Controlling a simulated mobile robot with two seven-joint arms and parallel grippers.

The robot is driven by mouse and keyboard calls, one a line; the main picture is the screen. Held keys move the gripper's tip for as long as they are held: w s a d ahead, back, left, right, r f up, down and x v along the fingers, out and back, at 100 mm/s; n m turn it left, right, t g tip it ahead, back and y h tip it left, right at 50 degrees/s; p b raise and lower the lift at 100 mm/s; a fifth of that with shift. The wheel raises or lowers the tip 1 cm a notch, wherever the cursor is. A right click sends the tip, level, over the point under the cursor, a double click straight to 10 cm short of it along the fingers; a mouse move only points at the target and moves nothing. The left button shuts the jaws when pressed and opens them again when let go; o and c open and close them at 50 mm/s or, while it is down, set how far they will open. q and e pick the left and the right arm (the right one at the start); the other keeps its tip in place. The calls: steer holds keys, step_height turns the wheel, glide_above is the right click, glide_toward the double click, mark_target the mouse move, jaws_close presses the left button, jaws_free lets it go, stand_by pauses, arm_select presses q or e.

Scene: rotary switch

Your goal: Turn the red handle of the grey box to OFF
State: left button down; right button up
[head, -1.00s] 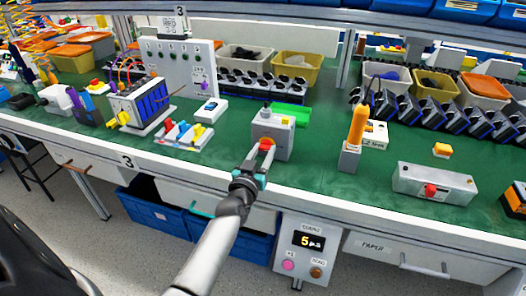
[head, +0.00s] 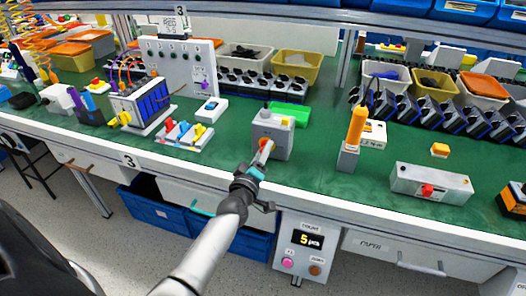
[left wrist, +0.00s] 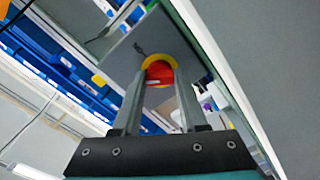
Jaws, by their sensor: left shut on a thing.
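The grey box (head: 283,140) stands upright near the front edge of the green bench top. Its red handle (head: 266,145) is on the front face, partly hidden by my gripper. My left gripper (head: 260,158) reaches up from below and is shut on the red handle. In the left wrist view the red handle (left wrist: 160,73) lies between the two finger tips, with a yellow ring (left wrist: 153,47) around it on the box face (left wrist: 128,50). I cannot read the handle's setting or any OFF mark. My right gripper is not in view.
A block with an orange upright handle (head: 356,128) stands right of the box. A grey box with a red button (head: 432,184) is further right. A board with coloured levers (head: 184,134) lies to the left. A counter panel (head: 308,243) hangs below the bench edge.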

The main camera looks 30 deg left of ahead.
arm_select(q)
steer(key=n, duration=0.7)
stand_by(0.6)
steer(key=shift+c, duration=2.2)
jaws_free()
